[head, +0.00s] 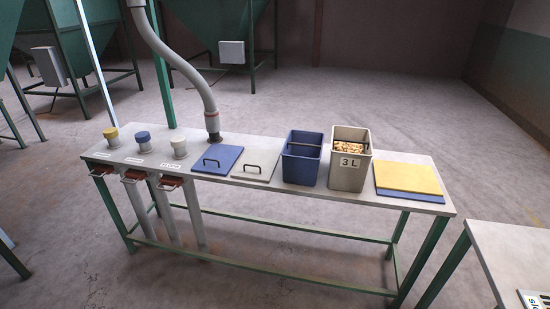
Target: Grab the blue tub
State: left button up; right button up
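The blue tub (302,168) stands upright on the long grey bench (240,187), right of its middle. It is open at the top, has a dark handle across it, and looks empty from what shows of its inside. A grey tub (346,182) marked "3 L" stands close to its right and holds pale nuts (349,148). Neither of my grippers is in the head view.
Yellow and blue flat boards (408,180) lie at the right end. A grey hose (187,70) comes down behind the blue lid. Another table (515,250) stands at right.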

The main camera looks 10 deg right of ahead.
aim_at(301, 152)
jog(key=u, duration=0.85)
jog(key=i, duration=1.65)
jog(key=z, duration=0.6)
